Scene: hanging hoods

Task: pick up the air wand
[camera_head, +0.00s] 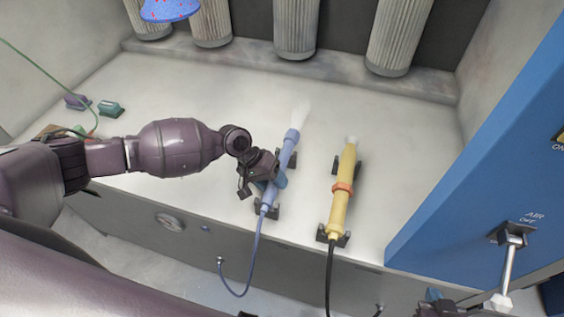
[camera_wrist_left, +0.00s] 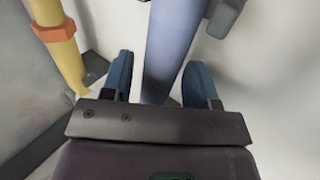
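Two wands lie in dark holders on the grey bench. The blue wand (camera_head: 291,146) has a pale haze at its far tip and a blue hose at its near end. The yellow wand (camera_head: 346,180) with an orange collar lies to its right. My left gripper (camera_head: 268,181) is at the blue wand's lower half. In the left wrist view, its open fingers (camera_wrist_left: 161,82) stand either side of the blue wand (camera_wrist_left: 170,45), with gaps showing. My right gripper (camera_head: 492,298) shows partly at the bottom right edge, its fingertips apart near the lever's end.
A blue panel (camera_head: 490,160) marked AIR OFF stands at the right with a metal lever (camera_head: 511,250). Ribbed grey columns (camera_head: 295,30) line the back. Small green and purple blocks (camera_head: 110,108) lie at left.

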